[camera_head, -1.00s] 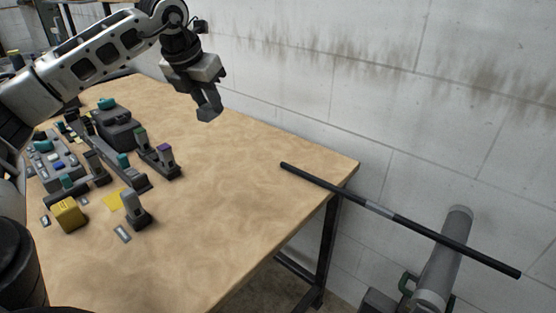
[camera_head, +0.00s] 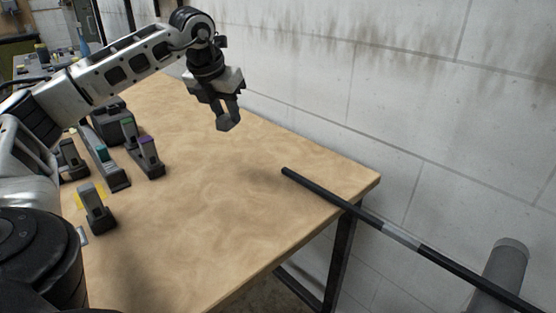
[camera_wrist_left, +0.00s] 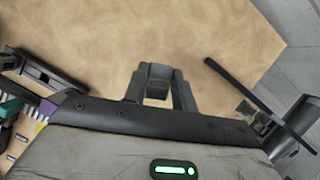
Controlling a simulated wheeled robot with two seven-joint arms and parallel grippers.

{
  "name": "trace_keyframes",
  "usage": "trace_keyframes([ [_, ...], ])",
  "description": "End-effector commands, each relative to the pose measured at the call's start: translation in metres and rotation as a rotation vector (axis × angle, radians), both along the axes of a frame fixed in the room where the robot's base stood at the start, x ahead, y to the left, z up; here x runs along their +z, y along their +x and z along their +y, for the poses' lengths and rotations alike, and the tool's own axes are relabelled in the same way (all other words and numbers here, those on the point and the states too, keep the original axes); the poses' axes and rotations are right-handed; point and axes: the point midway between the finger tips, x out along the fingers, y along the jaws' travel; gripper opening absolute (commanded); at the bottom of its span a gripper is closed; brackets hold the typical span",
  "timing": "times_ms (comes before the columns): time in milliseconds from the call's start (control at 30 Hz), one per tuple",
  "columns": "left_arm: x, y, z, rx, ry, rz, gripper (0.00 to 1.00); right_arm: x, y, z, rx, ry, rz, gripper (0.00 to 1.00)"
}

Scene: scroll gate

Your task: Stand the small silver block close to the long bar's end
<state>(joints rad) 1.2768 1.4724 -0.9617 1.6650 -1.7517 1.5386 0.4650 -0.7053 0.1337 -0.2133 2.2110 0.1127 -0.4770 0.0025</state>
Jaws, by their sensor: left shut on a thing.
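My left gripper (camera_head: 228,114) is over the table toward its back edge, pointing down and shut on the small silver block. The small grey block (camera_head: 227,125) shows at the fingertips, and between the fingers in the left wrist view (camera_wrist_left: 157,83). The block appears above the tabletop. The long black bar (camera_head: 325,192) has a light grey section and one end over the table; it reaches past the table's right edge. It also shows in the left wrist view (camera_wrist_left: 241,84), right of the gripper and apart from it. My right gripper is not in view.
The wooden table (camera_head: 230,205) is bare between the gripper and the bar's end. Several upright grey clamps stand at the left, one with a purple top (camera_head: 150,154). A concrete wall (camera_head: 330,75) runs behind the table. A grey cylinder (camera_head: 505,266) stands at the lower right.

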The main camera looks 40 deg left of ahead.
Motion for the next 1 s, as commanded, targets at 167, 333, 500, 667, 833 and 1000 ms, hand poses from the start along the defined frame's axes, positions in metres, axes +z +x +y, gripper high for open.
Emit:
trace_keyframes([
  [167,-0.018,0.036,-0.032,-0.006,-0.002,-0.001,0.02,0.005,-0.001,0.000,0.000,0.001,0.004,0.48],
  [333,-0.049,0.059,-0.052,-0.003,0.000,0.003,0.02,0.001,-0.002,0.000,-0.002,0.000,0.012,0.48],
  [500,-0.070,0.073,-0.062,0.000,0.000,0.001,0.02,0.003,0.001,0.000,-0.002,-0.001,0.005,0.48],
  [667,-0.079,0.079,-0.068,-0.001,0.000,0.001,0.02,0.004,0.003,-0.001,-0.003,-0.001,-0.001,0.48],
  [833,-0.103,0.081,-0.070,0.002,0.001,0.004,0.02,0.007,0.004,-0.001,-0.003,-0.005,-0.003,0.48],
  [1000,-0.115,0.082,-0.070,0.001,0.001,0.000,0.02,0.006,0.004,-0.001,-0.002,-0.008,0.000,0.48],
])
